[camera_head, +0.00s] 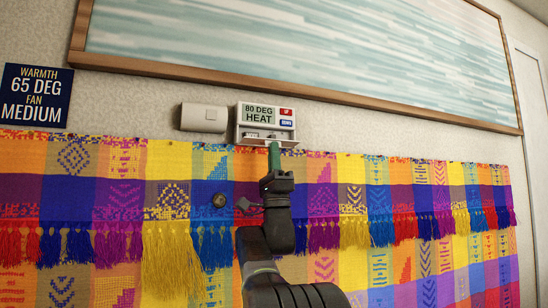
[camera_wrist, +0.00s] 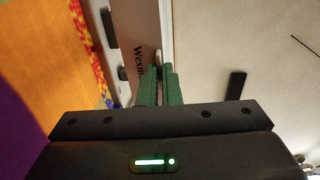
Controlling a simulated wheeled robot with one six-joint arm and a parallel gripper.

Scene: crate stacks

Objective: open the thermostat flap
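The white thermostat (camera_head: 240,125) is on the wall, with a display reading 80 DEG HEAT (camera_head: 259,113), a red UP button (camera_head: 286,112) and a blue DOWN button (camera_head: 286,123). Its lower compartment shows open, with small dark controls inside. The flap (camera_head: 262,144) appears folded down at the lower edge. My gripper (camera_head: 274,147) reaches up to it from below with green fingers. In the wrist view the fingers (camera_wrist: 159,70) are close together, with a thin pale edge between their tips, apparently the flap. Brown panel lettering beside them is partly hidden by the fingers.
A plain white box (camera_head: 204,117) is mounted left of the thermostat. A dark sign (camera_head: 36,96) reads WARMTH 65 DEG, FAN MEDIUM. A wood-framed picture (camera_head: 300,45) hangs above. A colourful fringed textile (camera_head: 400,200) covers the wall below, close behind my arm.

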